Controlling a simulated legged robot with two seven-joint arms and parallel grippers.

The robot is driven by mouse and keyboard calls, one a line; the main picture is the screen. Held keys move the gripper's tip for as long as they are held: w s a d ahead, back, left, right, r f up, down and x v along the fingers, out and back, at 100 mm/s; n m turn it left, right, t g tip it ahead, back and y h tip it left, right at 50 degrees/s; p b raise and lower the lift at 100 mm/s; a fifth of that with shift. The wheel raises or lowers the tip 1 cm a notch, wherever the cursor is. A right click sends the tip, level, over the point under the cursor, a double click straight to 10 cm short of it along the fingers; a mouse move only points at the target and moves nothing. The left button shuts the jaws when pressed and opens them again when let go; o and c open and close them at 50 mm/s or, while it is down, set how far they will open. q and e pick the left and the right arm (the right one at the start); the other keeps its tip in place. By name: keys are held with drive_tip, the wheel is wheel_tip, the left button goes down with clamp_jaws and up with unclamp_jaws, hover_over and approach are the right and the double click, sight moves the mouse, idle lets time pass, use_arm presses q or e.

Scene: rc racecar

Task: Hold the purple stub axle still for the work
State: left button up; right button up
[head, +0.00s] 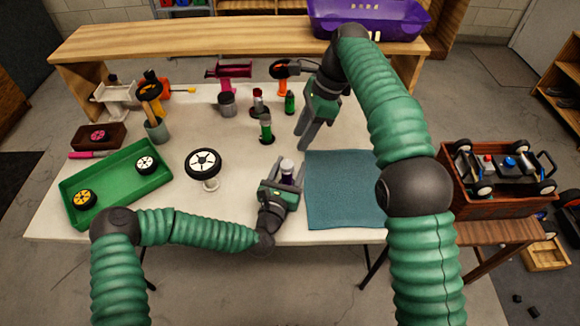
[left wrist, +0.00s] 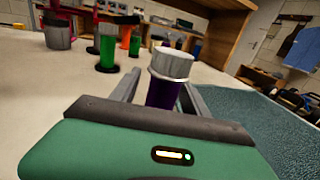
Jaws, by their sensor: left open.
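The purple stub axle (head: 287,171) stands upright on the table, left of the teal mat. It has a dark purple body and a pale silver top. My left gripper (head: 285,162) is open, with one finger on each side of the axle. In the left wrist view the stub axle (left wrist: 168,80) rises between the two spread fingers, and its lower end is hidden by the gripper body. I cannot tell whether either finger touches it. My right gripper (head: 304,142) points down over the table behind the mat, its fingers apart, with nothing seen between them.
The teal mat (head: 345,200) is bare. A wheel (head: 203,163) on a stand is to the left, beside a green tray (head: 118,181) holding two wheels. Green (head: 266,128) and other coloured posts stand behind. A crate with a racecar chassis (head: 505,168) is at the right.

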sight(286, 163)
use_arm(q)
clamp_jaws()
use_arm(e)
drive_tip(key=shift+o, duration=0.4)
